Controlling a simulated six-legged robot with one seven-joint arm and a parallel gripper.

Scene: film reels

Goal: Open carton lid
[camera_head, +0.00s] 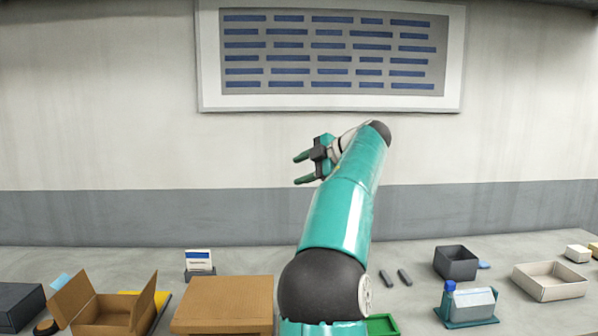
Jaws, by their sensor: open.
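A brown cardboard carton (102,329) stands at the lower left, with flaps raised on its left and right sides. Its bottom is cut off by the frame. A second brown box-like thing (225,290) with a flat, closed-looking top stands to its right, partly behind my arm. I cannot tell which of the two is the task's carton. My gripper (296,170) is open and empty, with its two fingers pointing left. It is raised high in front of the wall, well above both boxes and apart from them.
A dark box (18,305) sits at the far left. A small white and blue card (199,261) stands behind the boxes. At right are a grey bin (455,263), a pale tray (550,283), and a teal holder (468,317) with a blue-capped item. Bare surface lies between them.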

